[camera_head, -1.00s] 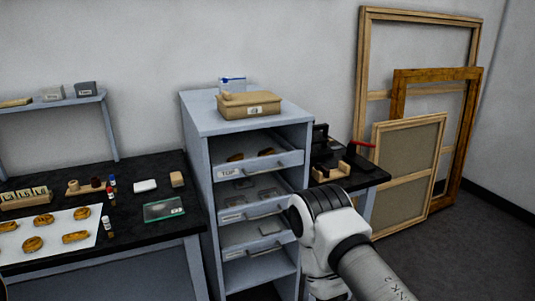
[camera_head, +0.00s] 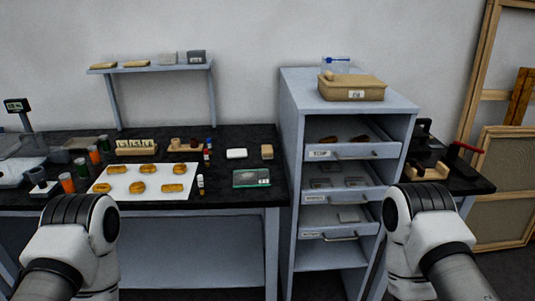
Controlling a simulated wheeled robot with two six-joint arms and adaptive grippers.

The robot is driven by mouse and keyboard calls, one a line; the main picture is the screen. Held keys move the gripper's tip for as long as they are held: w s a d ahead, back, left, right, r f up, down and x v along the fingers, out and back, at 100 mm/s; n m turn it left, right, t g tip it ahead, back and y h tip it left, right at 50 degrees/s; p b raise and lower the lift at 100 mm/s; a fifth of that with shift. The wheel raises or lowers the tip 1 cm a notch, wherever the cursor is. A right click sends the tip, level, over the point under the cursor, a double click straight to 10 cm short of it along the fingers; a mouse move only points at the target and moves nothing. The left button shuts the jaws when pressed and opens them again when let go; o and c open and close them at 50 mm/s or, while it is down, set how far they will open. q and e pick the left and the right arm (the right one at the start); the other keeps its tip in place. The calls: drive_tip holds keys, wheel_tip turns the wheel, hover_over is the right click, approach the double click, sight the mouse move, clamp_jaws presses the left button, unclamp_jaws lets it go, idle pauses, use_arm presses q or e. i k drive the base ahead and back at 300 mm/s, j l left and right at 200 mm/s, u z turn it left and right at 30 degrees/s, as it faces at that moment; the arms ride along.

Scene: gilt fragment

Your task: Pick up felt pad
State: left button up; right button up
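I cannot tell for sure which thing is the felt pad. One candidate is a small flat grey piece (camera_head: 348,217) in the lowest open drawer of the grey cabinet (camera_head: 292,140). Other candidates are the flat tan pieces (camera_head: 136,64) on the raised shelf at the left. The white block (camera_head: 236,154) and tan block (camera_head: 267,152) on the black bench are also small and pad-like. Only white and grey links of my two arms show, at the lower left and lower right. Neither gripper is in view.
A tan box (camera_head: 352,90) stands on the cabinet. Three cabinet drawers are pulled out. The black bench (camera_head: 225,138) holds a white sheet (camera_head: 115,184) with several gilt pieces, bottles and a green-edged glass plate (camera_head: 251,179). Wooden frames (camera_head: 502,160) lean at the right.

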sight(266, 152)
drive_tip(key=i+l+u, duration=0.4)
drive_tip(key=l+u, duration=0.15)
drive_tip(key=i+l+u, duration=0.1)
drive_tip(key=l+u, duration=0.2)
drive_tip(key=l, duration=0.2)
drive_tip(key=i+l+u, duration=0.1)
drive_tip(key=l+u, duration=0.15)
drive_tip(key=l, duration=0.15)
